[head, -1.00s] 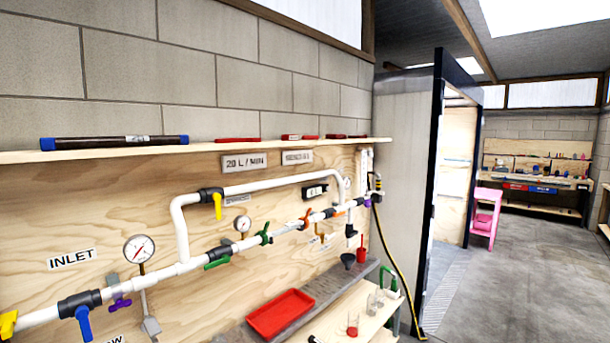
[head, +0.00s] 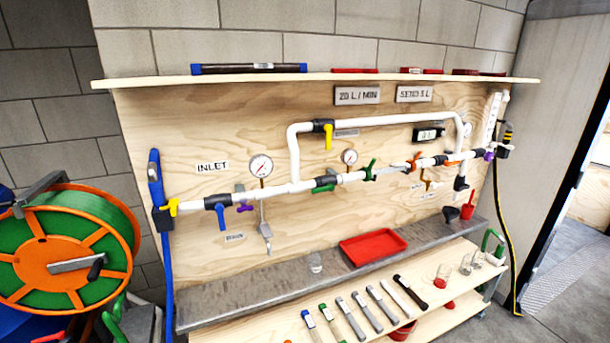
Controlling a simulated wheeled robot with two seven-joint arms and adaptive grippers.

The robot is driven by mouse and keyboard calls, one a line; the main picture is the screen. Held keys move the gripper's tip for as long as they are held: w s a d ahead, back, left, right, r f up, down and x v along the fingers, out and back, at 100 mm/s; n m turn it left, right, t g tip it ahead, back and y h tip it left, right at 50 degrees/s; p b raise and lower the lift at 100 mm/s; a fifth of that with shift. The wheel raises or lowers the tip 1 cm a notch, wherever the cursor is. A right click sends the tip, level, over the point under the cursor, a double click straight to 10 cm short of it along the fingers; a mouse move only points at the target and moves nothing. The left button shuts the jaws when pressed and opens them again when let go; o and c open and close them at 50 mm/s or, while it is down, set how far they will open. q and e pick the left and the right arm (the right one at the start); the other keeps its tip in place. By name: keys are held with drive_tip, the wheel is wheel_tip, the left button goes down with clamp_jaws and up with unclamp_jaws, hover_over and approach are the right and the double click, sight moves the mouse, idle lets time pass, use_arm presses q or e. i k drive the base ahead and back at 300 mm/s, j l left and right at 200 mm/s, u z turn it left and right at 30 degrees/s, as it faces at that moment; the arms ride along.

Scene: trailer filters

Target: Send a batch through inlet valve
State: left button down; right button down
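The inlet end of the white pipe run is at the left of the plywood board in the head view, near the INLET label (head: 213,167). A yellow-handled valve (head: 173,207) sits at the pipe's left end, beside a blue hose (head: 167,260). A blue-handled valve (head: 221,216) hangs just right of it, handle down. A pressure gauge (head: 261,166) stands above the pipe. Signs read 20 L / MIN (head: 357,95) and SEND 5 L (head: 413,93). A small counter (head: 429,135) seems to read 0 L. Neither gripper shows.
A green and orange hose reel (head: 60,250) stands at the left. Several tools lie on the lower wooden shelf (head: 270,327). Open floor (head: 575,285) lies at the right.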

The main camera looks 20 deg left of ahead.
sight(219, 208)
drive_tip(key=u, duration=1.35)
